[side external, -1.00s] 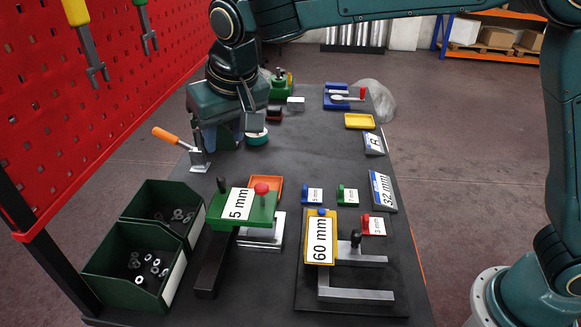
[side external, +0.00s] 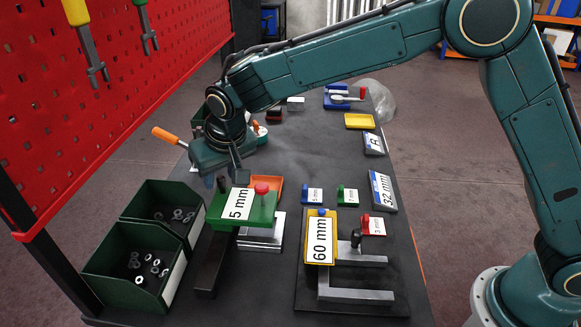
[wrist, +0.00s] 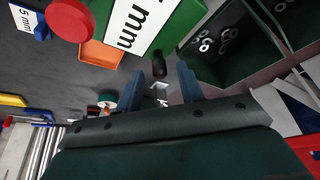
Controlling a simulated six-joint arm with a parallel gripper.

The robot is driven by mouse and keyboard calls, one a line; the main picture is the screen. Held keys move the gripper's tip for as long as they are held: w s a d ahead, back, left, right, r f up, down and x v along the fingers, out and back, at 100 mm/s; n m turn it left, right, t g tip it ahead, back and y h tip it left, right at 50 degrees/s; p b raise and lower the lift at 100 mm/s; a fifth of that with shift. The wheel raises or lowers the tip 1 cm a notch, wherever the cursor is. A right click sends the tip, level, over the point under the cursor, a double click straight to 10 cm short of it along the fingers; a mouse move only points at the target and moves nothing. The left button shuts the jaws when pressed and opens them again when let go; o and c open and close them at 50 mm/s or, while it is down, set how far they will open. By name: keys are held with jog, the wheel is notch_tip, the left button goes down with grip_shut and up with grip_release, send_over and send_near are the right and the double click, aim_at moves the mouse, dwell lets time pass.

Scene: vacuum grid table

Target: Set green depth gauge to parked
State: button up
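The green depth gauge (side external: 225,210) has a white "5 mm" label, a red knob (side external: 262,188) and a black knob (side external: 222,184). It sits near the middle front of the table, over a dark bar and a silver block. The gauge also shows in the wrist view (wrist: 172,33), its black knob (wrist: 158,64) just beyond my fingertips. My gripper (side external: 225,173) is above and behind the gauge's black-knob end. In the wrist view its two blue fingers (wrist: 172,74) are apart with nothing held between them. Contact with the knob cannot be told.
Dark green bins (side external: 130,272) of nuts and washers stand left of the gauge. A yellow "60 mm" gauge (side external: 320,225) stands on its right. An orange tray (side external: 278,185) lies behind. An orange-handled tool (side external: 165,135) is at the left edge. The table's middle is fairly clear.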

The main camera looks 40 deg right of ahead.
jog(key=shift+x, duration=0.8)
grip_shut()
jog(key=s+a, duration=0.8)
jog(key=shift+s+a, duration=0.1)
jog(key=shift+a, duration=0.05)
grip_release()
jog(key=shift+s, duration=0.1)
